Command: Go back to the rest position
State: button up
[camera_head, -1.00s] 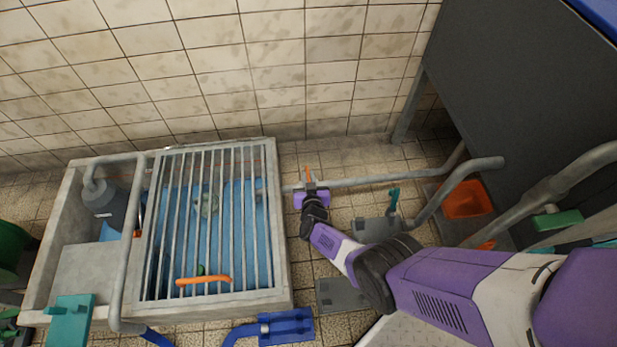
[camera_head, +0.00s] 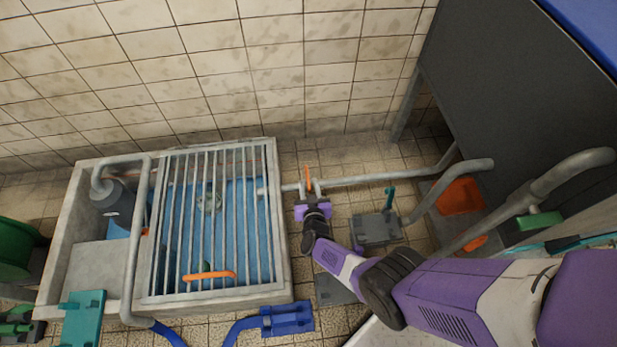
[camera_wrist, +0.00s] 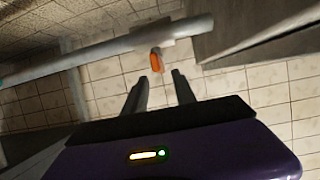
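My gripper (camera_head: 308,188) is at the end of my purple and white arm, over the floor just right of the concrete basin. In the wrist view its two dark fingers (camera_wrist: 160,88) stand apart with nothing between them. An orange handle (camera_head: 308,172) on the grey horizontal pipe (camera_head: 380,180) is just beyond the fingertips. In the wrist view the orange handle (camera_wrist: 156,60) shows ahead of the fingers, apart from them, with the pipe (camera_wrist: 110,50) behind.
The concrete basin (camera_head: 286,250) with a barred grate stands at left. A dark cabinet (camera_head: 500,110) stands at right, with bent pipes and an orange bin (camera_head: 461,196) below it. A blue pipe fitting (camera_head: 287,319) lies near the front. The tiled wall is behind.

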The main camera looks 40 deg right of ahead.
jog(key=shift+p+v, duration=0.35)
jog(key=shift+v, duration=0.45)
jog(key=s+a+r+n+t+y, duration=0.2)
jog(key=s+r, duration=0.4)
jog(key=s, duration=0.4)
jog(key=s+a+r+n+t+y, duration=0.1)
jog(key=s+r+n+t+y, duration=0.15)
jog(key=s+r, duration=0.5)
jog(key=s+a+r+n+y, duration=0.1)
jog(key=s+a+r, duration=0.4)
jog(key=r, duration=0.4)
jog(key=s+a+r+n+y, duration=0.1)
jog(key=s+a+r+y, duration=0.15)
jog(key=s+r, duration=0.55)
notch_tip(320, 180, up, 26)
jog(key=s+a+p, duration=0.1)
jog(key=a+p, duration=0.1)
jog(key=p, duration=1.4)
jog(key=shift+s+a+r+n, duration=0.2)
jog(key=shift+s+n, duration=0.1)
jog(key=shift+n, duration=0.05)
